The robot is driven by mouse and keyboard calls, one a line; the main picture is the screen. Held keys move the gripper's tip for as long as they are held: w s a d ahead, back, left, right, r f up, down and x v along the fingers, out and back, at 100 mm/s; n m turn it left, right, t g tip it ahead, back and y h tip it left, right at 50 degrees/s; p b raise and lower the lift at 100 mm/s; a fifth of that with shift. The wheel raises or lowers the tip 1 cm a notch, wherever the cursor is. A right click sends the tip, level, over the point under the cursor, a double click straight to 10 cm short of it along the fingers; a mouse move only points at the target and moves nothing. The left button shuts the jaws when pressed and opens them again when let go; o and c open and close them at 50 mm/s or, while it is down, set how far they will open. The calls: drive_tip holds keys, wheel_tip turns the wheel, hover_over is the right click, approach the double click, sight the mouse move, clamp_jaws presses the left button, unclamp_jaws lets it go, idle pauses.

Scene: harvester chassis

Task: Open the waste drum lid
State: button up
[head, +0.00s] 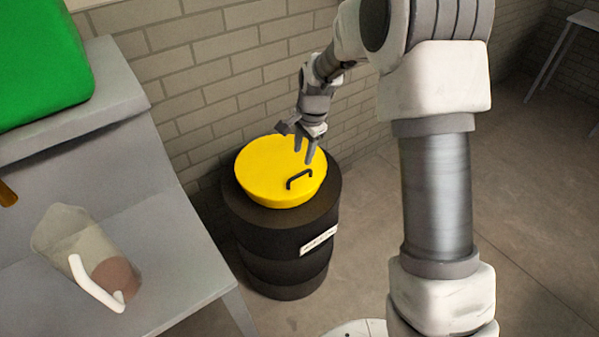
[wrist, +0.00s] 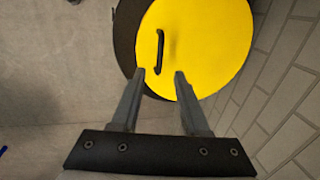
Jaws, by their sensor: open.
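The black waste drum (head: 282,262) stands upright on the floor against the brick wall, with a white label on its side. Its round yellow lid (head: 262,170) sits on top and looks closed. A black bar handle (head: 299,179) stands on the lid towards its front right. My gripper (head: 304,158) is open and empty above the lid, just behind the handle in the head view. In the wrist view the handle (wrist: 159,52) lies beyond the fingertips of my gripper (wrist: 160,73), nearly in line with the left finger. The fingers appear apart from the handle.
A grey bench (head: 150,235) stands left of the drum, bearing a clear jug (head: 75,235) with a white handle and brown contents. A green object (head: 40,65) is on its raised shelf. The brick wall (head: 215,75) is close behind the drum.

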sight(299, 174)
drive_tip(key=f, duration=0.3)
drive_tip(key=w+f+b, duration=0.1)
drive_tip(key=f, duration=0.2)
drive_tip(key=a+f, duration=0.1)
drive_tip(key=f, duration=0.1)
drive_tip(key=shift+w+f, duration=0.3)
drive_tip(key=shift+f, duration=0.1)
clamp_jaws()
idle(0.9)
